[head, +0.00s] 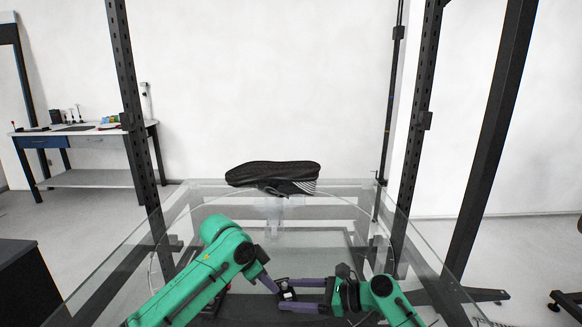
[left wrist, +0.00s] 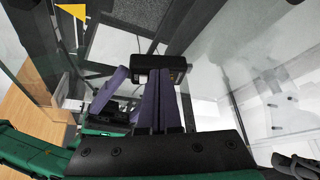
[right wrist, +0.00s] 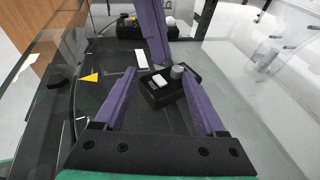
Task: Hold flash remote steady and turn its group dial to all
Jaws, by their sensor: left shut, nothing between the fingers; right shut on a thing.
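The flash remote is a small black box (right wrist: 160,97) with a white button and a grey round dial (right wrist: 177,71), seen in the right wrist view. My right gripper (right wrist: 158,90) is shut on the remote, one purple finger on each side. The remote (head: 287,291) is low in the centre of the head view, between both arms. My left gripper (head: 270,286) is shut and empty. In the right wrist view its tips (right wrist: 160,62) are just beside the dial; I cannot tell whether they touch. In the left wrist view its fingers (left wrist: 160,75) overlap the remote (left wrist: 175,63), and the dial is hidden.
A glass-topped turntable frame (head: 340,196) with dark posts surrounds my arms. A workbench (head: 85,132) with small items stands far left. A dark cabinet (head: 25,285) is at lower left.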

